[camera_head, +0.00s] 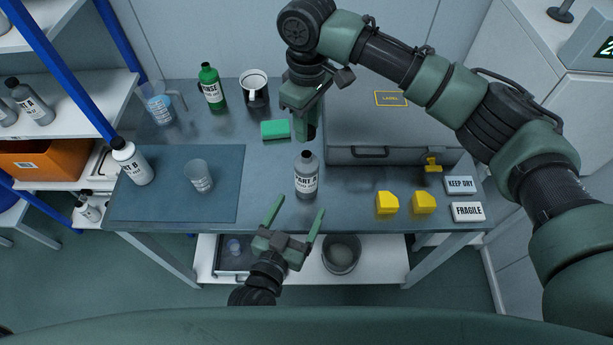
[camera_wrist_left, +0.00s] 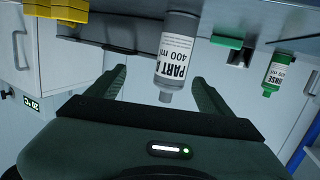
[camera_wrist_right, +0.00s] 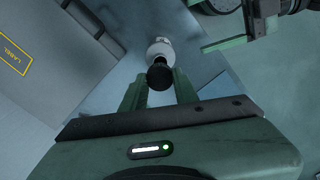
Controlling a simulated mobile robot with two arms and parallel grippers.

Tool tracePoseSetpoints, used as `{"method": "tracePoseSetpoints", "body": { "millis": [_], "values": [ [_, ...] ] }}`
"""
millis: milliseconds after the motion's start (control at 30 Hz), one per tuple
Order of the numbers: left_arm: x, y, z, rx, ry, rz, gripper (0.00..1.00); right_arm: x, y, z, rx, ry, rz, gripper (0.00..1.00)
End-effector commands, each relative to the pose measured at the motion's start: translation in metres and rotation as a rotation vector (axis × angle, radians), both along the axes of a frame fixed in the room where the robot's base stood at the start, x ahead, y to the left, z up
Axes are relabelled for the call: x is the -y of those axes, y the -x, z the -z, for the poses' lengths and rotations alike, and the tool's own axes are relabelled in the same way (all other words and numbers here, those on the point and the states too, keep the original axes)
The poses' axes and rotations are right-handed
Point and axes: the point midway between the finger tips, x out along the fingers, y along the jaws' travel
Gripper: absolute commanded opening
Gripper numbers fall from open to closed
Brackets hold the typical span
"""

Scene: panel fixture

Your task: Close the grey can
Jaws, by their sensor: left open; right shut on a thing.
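The grey can (camera_head: 306,183), labelled PART A, stands upright near the middle of the table. Its narrow neck shows no cap. My right gripper (camera_head: 308,128) hangs just behind and above it, shut on a black cap; the cap (camera_wrist_right: 160,75) shows between its fingers in the right wrist view, with the can's pale top (camera_wrist_right: 160,47) beyond. My left gripper (camera_head: 300,206) is open in front of the can at the table's front edge, fingers pointing at it. In the left wrist view the can (camera_wrist_left: 174,60) appears upside down, ahead between the open fingers and apart from them.
A green sponge (camera_head: 275,130) lies behind left of the can. A grey case (camera_head: 395,155) and two yellow blocks (camera_head: 387,203) are right. A white bottle (camera_head: 133,165) and clear beaker (camera_head: 200,177) stand left on a dark mat (camera_head: 175,207). A green bottle (camera_head: 211,90) and mug (camera_head: 254,92) are behind.

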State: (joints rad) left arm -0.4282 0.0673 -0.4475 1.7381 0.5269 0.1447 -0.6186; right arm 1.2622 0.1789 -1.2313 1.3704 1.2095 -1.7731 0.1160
Motion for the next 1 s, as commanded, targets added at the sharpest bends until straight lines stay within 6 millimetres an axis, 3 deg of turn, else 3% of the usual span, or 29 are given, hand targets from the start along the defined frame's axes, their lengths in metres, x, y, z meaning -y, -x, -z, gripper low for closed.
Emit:
{"method": "tracePoseSetpoints", "body": {
  "millis": [233, 667, 867, 1000],
  "values": [
    [-0.008, -0.002, -0.011, 0.12, 0.021, -0.114, 0.81, -0.003, -0.002, -0.001, 0.0, 0.0, -0.015, 0.0],
    [-0.01, -0.004, -0.012, 0.131, 0.022, -0.127, 0.81, -0.003, -0.002, -0.001, 0.0, 0.0, -0.017, 0.0],
    [-0.005, -0.025, -0.013, 0.135, 0.022, -0.128, 0.81, -0.003, -0.002, -0.001, 0.0, 0.0, -0.017, 0.0],
    [0.002, -0.051, -0.013, 0.135, 0.022, -0.128, 0.81, -0.003, -0.002, -0.001, 0.0, 0.0, -0.017, 0.0]
  ]
}}
